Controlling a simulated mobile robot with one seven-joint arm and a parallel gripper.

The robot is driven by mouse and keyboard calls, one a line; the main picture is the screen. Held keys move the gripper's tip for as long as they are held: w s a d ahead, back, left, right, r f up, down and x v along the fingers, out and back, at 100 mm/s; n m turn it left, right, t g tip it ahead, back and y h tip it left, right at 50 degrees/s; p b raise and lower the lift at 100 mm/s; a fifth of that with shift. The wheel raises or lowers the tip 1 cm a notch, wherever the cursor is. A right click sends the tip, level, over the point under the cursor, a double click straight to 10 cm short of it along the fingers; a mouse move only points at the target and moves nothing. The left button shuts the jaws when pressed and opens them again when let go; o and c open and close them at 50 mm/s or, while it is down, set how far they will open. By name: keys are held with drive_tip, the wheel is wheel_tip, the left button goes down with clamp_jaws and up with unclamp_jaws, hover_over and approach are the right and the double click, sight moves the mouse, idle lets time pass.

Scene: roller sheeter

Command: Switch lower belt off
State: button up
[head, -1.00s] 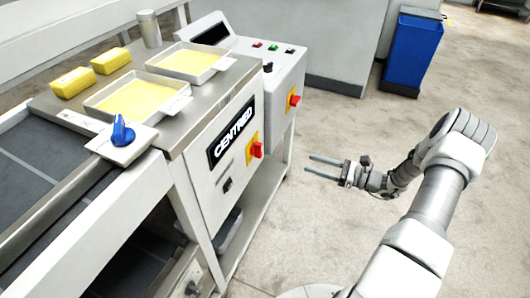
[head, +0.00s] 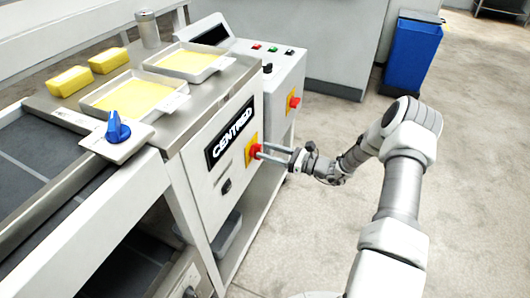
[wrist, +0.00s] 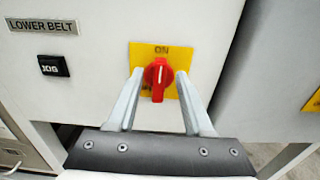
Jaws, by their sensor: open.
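A red rotary switch (wrist: 157,78) sits on a yellow plate (wrist: 147,52) on the machine's front panel. Its handle stands about upright, toward the "ON" mark. A "LOWER BELT" label (wrist: 42,26) is on the panel to the left of it, above a black JOG switch (wrist: 53,66). In the head view the red switch (head: 255,150) is on the panel beside the CENTRED sign. My gripper (head: 263,151) is open, with its fingertips close to the switch. In the wrist view the fingers (wrist: 158,76) are on either side of the red handle. I cannot tell whether they touch it.
A second red switch (head: 294,102) on yellow is on the control box (head: 265,75) to the right. The floor (head: 300,230) right of the machine is clear.

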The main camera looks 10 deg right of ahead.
drive_tip(key=shift+w+a, duration=0.35)
drive_tip(key=shift+a, duration=0.15)
clamp_jaws()
